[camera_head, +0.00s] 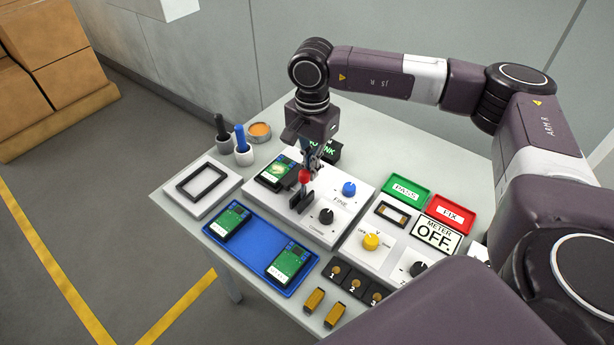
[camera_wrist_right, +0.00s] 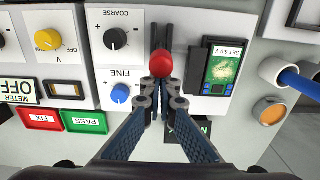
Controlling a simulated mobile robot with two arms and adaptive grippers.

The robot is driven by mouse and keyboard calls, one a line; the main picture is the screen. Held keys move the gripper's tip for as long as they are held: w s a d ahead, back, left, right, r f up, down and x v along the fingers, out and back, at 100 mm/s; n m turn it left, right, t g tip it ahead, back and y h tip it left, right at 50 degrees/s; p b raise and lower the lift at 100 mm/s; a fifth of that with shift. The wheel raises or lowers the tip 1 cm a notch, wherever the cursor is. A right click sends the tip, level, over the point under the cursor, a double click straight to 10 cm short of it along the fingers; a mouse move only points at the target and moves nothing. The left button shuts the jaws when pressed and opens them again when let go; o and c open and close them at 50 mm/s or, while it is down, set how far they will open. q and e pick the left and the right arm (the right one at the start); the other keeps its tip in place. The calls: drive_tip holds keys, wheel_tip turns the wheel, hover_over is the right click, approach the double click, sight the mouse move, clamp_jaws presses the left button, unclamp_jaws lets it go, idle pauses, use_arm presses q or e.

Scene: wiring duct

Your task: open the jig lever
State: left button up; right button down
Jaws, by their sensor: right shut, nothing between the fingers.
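The jig lever, with a red knob (camera_head: 304,176) on a dark arm, stands on the white jig panel (camera_head: 334,234) beside a green circuit board (camera_head: 277,171). In the right wrist view the red knob (camera_wrist_right: 160,60) is just ahead of my fingertips, its dark lever arm (camera_wrist_right: 161,35) beyond it. My right gripper (camera_head: 309,168) is shut and empty, right at the knob; it also shows in the right wrist view (camera_wrist_right: 163,88). I cannot tell whether the fingertips touch the knob. My left gripper is out of view.
The panel has a blue knob (camera_head: 349,188) and a black knob (camera_head: 326,216) close to the lever. A blue tray (camera_head: 262,250) holds two boards. A white frame fixture (camera_head: 185,205), green PASS tray (camera_head: 423,202) and red FIX tray (camera_head: 467,215) stand around it.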

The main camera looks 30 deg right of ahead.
sight(302, 173)
drive_tip(key=shift+s+a, duration=0.3)
drive_tip(key=shift+a, duration=0.45)
drive_tip(key=shift+s+a, duration=0.3)
drive_tip(key=shift+a, duration=0.45)
drive_tip(key=shift+w+d+r+p, duration=0.1)
drive_tip(key=shift+d+r+p, duration=0.15)
drive_tip(key=shift+r+p, duration=0.85)
drive_tip(key=shift+w+d+r+p, duration=0.1)
drive_tip(key=shift+d+r+p, duration=0.15)
drive_tip(key=shift+r, duration=1.7)
drive_tip(key=shift+w+d+r+p, duration=0.1)
drive_tip(key=shift+d+r+p, duration=0.15)
drive_tip(key=shift+r+p, duration=0.85)
drive_tip(key=shift+r+b, duration=0.4)
